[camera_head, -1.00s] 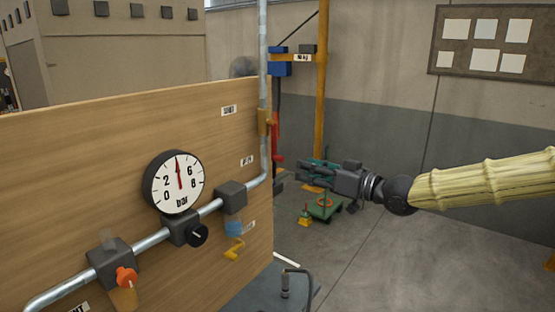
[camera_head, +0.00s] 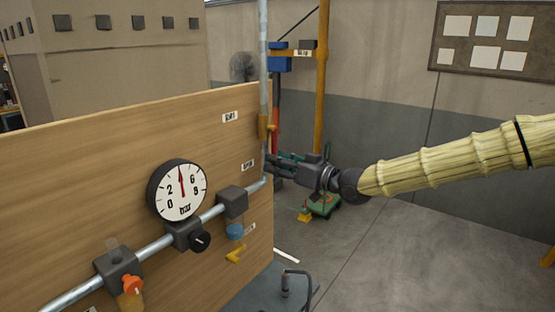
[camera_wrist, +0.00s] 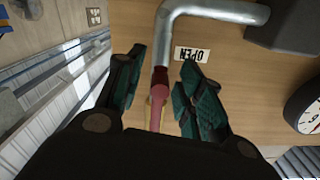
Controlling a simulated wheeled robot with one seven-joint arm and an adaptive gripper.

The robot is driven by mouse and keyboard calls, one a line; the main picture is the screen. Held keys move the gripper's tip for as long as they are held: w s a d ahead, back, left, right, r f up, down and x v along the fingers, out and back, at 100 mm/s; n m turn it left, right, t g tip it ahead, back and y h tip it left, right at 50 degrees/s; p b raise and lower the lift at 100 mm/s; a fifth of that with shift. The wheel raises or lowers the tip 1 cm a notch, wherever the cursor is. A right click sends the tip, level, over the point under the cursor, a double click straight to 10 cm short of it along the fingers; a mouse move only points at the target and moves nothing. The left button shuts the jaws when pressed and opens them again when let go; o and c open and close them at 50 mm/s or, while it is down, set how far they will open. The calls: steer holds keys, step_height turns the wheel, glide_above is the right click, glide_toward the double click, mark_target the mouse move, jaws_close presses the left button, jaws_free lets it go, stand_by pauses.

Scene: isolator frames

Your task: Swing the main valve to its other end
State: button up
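The main valve's orange-yellow body (camera_head: 264,127) sits on the vertical grey pipe at the right edge of the wooden panel. In the wrist view its red lever (camera_wrist: 159,93) lies along the pipe, with the end near the OPEN label (camera_wrist: 192,54). My gripper (camera_head: 272,163) is beside the pipe, low by that same label. In the wrist view my gripper (camera_wrist: 162,58) has its two green-padded fingers apart, one on each side of the lever. Gaps show between lever and fingers. In the head view the lever is hard to tell from the things behind it.
A SHUT-like label (camera_head: 230,117) is higher up.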

steer(key=shift+w+a, duration=0.2)
steer(key=shift+a, duration=0.05)
